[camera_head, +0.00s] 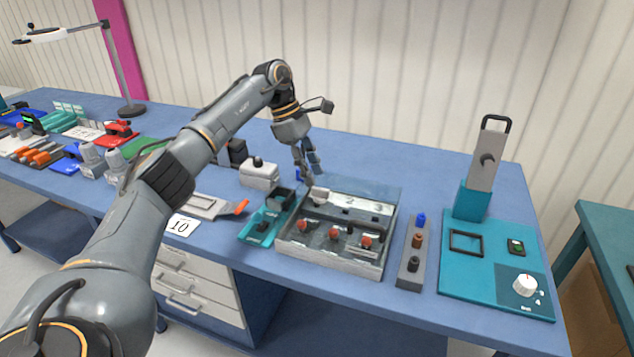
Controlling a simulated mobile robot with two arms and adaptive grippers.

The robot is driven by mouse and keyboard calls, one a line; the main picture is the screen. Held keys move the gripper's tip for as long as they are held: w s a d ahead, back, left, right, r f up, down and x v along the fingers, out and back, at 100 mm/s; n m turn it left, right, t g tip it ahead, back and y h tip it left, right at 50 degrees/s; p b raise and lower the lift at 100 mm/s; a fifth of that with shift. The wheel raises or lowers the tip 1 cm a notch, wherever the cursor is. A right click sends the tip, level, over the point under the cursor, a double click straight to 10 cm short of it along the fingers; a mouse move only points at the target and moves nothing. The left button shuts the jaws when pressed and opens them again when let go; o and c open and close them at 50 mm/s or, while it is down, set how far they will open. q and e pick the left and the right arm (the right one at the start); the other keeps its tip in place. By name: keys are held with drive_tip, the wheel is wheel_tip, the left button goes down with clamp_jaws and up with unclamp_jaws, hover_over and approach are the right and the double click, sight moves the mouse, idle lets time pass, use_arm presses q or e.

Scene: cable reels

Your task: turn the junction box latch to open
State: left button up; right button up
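A grey box (284,245) with clear parts stands in the middle of the blue table. Several red knobs show inside it, and a pale numbered strip lies along its back. A small light grey block (319,194) sits at its back left; I cannot tell whether this is the latch. My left gripper (308,171) points down just behind and above that block. Its fingers look apart with nothing between them; contact with the box is not clear. My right gripper is not in view.
A teal board (490,283) with a white dial lies at the right. A grey strip with coloured pegs (412,255) is beside the box. A teal tray (262,226) is close on its left. A lamp (130,108) and several tools fill the table's left.

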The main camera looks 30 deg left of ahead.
use_arm(q)
drive_tip(key=v, duration=0.7)
drive_tip(key=shift+r, duration=0.2)
drive_tip(key=shift+s+a+f, duration=0.1)
drive_tip(key=shift+a, duration=0.05)
